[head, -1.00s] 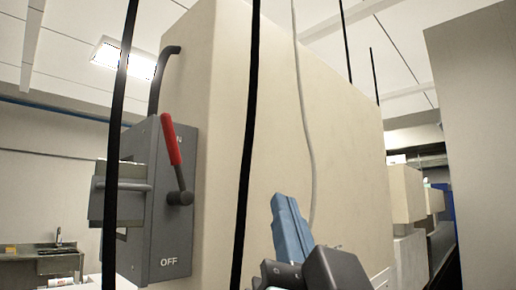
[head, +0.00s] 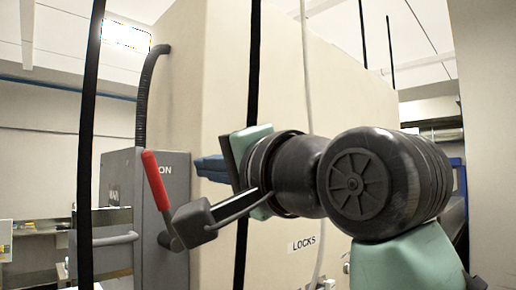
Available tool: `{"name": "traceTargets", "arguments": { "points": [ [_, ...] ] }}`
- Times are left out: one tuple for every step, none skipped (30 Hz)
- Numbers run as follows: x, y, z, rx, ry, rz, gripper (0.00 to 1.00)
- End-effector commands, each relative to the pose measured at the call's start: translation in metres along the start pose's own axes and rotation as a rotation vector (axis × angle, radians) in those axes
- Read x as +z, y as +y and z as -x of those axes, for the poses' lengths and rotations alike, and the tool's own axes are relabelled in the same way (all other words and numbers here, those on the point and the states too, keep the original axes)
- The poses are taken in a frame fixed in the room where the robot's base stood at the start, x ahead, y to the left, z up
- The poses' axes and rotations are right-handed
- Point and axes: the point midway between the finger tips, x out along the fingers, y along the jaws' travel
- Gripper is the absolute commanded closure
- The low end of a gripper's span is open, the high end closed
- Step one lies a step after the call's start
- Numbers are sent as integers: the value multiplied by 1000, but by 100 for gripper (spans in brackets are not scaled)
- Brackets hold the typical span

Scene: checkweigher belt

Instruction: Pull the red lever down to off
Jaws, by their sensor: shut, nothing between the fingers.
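The red lever (head: 156,180) stands up from a dark pivot on the side of a grey switch box (head: 178,185). Its grip leans slightly left, in front of the box's upper part by the "ON" lettering. My gripper (head: 200,166) comes in from the right with its blue fingers shut and empty, pointing left. The fingertips show a little right of the lever's grip, apart from it in the picture; the depth between them is hard to judge. A dark part on my wrist overlaps the area near the lever's pivot. The "OFF" lettering is not visible.
A tall cream cabinet (head: 205,75) stands behind and right of the box. A black hose (head: 143,95) rises from the box. Dark vertical strips (head: 88,130) cross the view. A metal counter (head: 35,245) is far left.

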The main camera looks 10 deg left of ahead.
Motion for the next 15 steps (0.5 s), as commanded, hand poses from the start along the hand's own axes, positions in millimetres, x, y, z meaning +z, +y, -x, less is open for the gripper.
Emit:
{"name": "traceTargets", "arguments": {
  "points": [
    [-1, -5, -13, 2, -3, -2, 100],
    [-1, -5, -20, 3, -4, -2, 100],
    [-2, -5, -28, 2, -2, -3, 100],
    [-2, -5, -35, 3, -2, -3, 100],
    [-1, -5, -41, 2, -2, -2, 100],
    [4, -3, -39, 0, 0, 2, 100],
    [8, -2, -36, 0, 1, 3, 100],
    [12, -2, -35, -1, 1, 4, 100],
    [16, -2, -33, -1, 1, 2, 100],
    [20, -2, -32, -2, 0, 3, 100],
    [22, -2, -31, -2, 0, 3, 100],
    [26, -2, -30, -1, 1, 2, 100],
    [28, -1, -29, -1, 1, 2, 100],
    [30, -1, -28, -1, 1, 3, 100],
    [32, -1, -27, -1, 2, 3, 100]
  ]
}}
